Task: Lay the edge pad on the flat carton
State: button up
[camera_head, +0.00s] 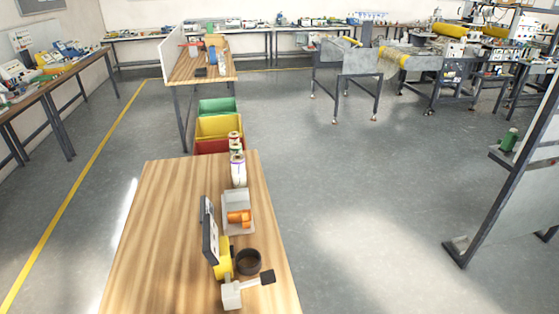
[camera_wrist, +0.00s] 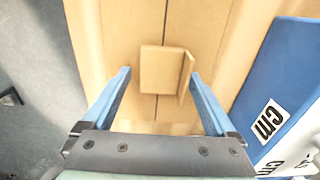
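In the wrist view, a small tan cardboard edge pad (camera_wrist: 161,70) with a folded side flap on its right lies on or just above the brown flat carton (camera_wrist: 88,30). I cannot tell if it touches the carton. The carton has a dark seam running down its middle. My gripper (camera_wrist: 159,74) is open, its two blue fingers spread on either side of the pad. The left fingertip stands apart from the pad; the right one is close beside the flap, and contact is unclear. The head view shows neither pad, carton nor gripper.
A blue and white box marked "cm" (camera_wrist: 268,100) stands close on the right in the wrist view. Grey floor (camera_wrist: 30,60) is on the left. The head view shows a wooden table (camera_head: 165,230) with a tape dispenser, and open floor to its right.

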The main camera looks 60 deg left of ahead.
jog(key=shift+r, duration=0.1)
notch_tip(320, 180, up, 12)
dwell(0.6)
jog(key=shift+r, duration=0.1)
jog(key=w+r+m+t+y, duration=0.45)
jog(key=w+r+t, duration=0.45)
jog(key=w+r, duration=1.15)
jog(key=w+d+r+m+t, duration=0.1)
jog(key=w+d+r+t, duration=0.15)
jog(key=r, duration=0.45)
jog(key=w+d+r+m+t, duration=0.1)
jog(key=w+r+m+t, duration=0.15)
jog(key=r, duration=0.45)
jog(key=d+r+m+t+h, duration=0.1)
jog(key=d+r+t, duration=0.2)
jog(key=r, duration=0.5)
jog(key=d+r+m+t, duration=0.1)
jog(key=d+r+t, duration=0.25)
jog(key=r, duration=0.45)
jog(key=s+d+r+m+t+h, duration=0.1)
jog(key=s+d+r+t, duration=0.2)
jog(key=r, duration=0.5)
jog(key=s+d+r+m+t+h, duration=0.2)
jog(key=s+d+r+t, duration=0.2)
jog(key=s+r, duration=0.4)
jog(key=shift+d+r+m, duration=0.3)
jog(key=shift+d+r, duration=0.25)
